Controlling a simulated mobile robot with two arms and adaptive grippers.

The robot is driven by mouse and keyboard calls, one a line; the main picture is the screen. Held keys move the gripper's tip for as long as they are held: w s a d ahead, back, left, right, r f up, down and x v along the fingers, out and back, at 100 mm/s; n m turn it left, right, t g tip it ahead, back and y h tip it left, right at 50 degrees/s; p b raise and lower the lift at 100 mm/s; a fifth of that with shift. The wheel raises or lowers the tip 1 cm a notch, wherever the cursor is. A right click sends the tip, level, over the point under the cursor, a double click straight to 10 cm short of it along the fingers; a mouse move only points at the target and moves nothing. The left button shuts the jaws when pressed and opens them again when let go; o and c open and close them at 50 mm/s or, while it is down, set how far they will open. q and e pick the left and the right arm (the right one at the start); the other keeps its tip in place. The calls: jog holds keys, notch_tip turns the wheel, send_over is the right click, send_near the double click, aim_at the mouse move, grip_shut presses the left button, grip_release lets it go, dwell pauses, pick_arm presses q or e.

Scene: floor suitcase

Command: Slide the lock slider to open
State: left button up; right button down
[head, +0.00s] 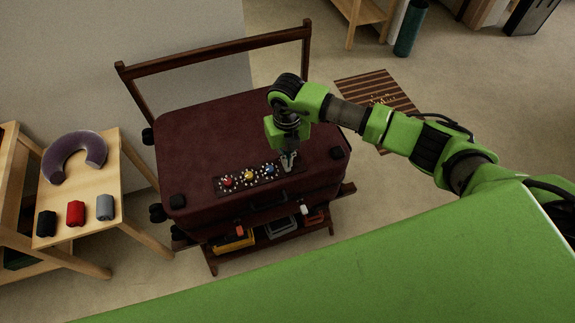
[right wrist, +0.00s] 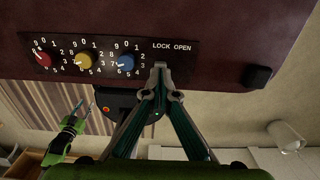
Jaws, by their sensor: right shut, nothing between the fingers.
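A dark red suitcase (head: 215,125) lies flat on a wooden rack. A black lock panel (right wrist: 183,72) on it carries red (right wrist: 43,58), yellow (right wrist: 85,60) and blue (right wrist: 125,62) dials and the words LOCK and OPEN. My right gripper (head: 288,166) is over the panel's right end, pointing down. In the right wrist view its fingertips (right wrist: 160,67) are together, just below the word LOCK, with nothing between them. The slider is not clearly seen; the fingertips cover that spot. I cannot tell whether they touch it. A green and teal gripper, apparently my left (right wrist: 82,122), shows small at lower left.
A wooden side table (head: 85,215) at left holds a grey-purple neck pillow (head: 72,157) and black, red and grey rolls. The rack's raised wooden bar (head: 215,52) stands behind the suitcase. A striped mat (head: 372,90) lies on the floor behind my right arm.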

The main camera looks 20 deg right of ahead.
aim_at(299, 166)
jog(key=shift+f+b, duration=0.45)
jog(key=shift+f, duration=0.1)
jog(key=shift+d, duration=0.3)
jog(key=shift+d+f, duration=0.1)
jog(key=shift+d, duration=1.4)
jog(key=shift+s, duration=0.1)
jog(key=shift+d+r+p, duration=0.15)
jog(key=shift+r+p, duration=0.65)
jog(key=shift+r, duration=0.4)
notch_tip(299, 166, up, 4)
jog(key=shift+f+p, duration=0.1)
jog(key=shift+p, duration=1.15)
jog(key=shift+a, duration=0.3)
